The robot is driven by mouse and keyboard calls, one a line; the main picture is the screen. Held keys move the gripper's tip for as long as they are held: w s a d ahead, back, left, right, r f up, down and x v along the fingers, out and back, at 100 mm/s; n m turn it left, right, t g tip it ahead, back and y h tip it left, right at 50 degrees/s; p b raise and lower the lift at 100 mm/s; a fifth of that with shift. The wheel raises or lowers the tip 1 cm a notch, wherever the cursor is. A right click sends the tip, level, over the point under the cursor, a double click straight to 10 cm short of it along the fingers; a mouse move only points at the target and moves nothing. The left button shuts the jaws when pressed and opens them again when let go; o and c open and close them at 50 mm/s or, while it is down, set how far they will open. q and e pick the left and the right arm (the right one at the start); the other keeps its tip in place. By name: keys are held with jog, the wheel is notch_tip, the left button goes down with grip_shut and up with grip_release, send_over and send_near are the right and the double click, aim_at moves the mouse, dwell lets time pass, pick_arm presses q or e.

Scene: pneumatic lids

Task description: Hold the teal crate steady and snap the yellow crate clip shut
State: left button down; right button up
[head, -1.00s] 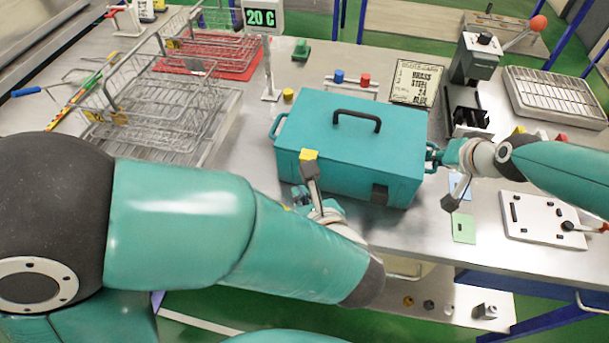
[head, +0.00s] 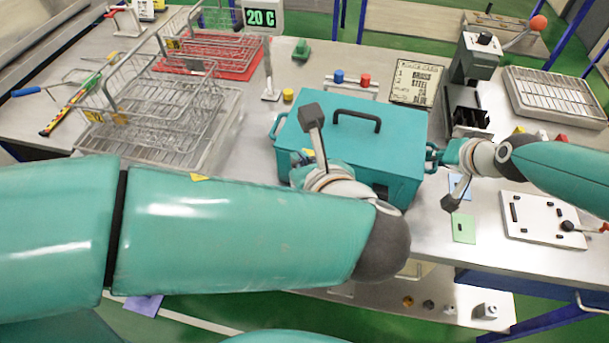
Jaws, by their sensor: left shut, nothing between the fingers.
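The teal crate (head: 400,135) stands on the metal bench with its lid down and a dark handle on top. The yellow crate clip (head: 307,152) shows only as a small patch at the front left of the lid, mostly hidden by my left wrist. My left gripper (head: 298,160) is shut and empty, close against the crate's front by the clip; whether it touches is hidden. A dark latch (head: 380,190) is on the front right. My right gripper (head: 437,156) is at the crate's right side handle and looks closed on it.
Wire baskets (head: 150,110) stand on the left of the bench. A signpost display (head: 261,17) and red and blue knobs (head: 352,79) are behind the crate. A white panel (head: 540,220) and green card (head: 464,228) lie at right.

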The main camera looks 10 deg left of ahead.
jog(key=o, duration=0.5)
jog(key=shift+c, duration=0.2)
jog(key=v, duration=1.2)
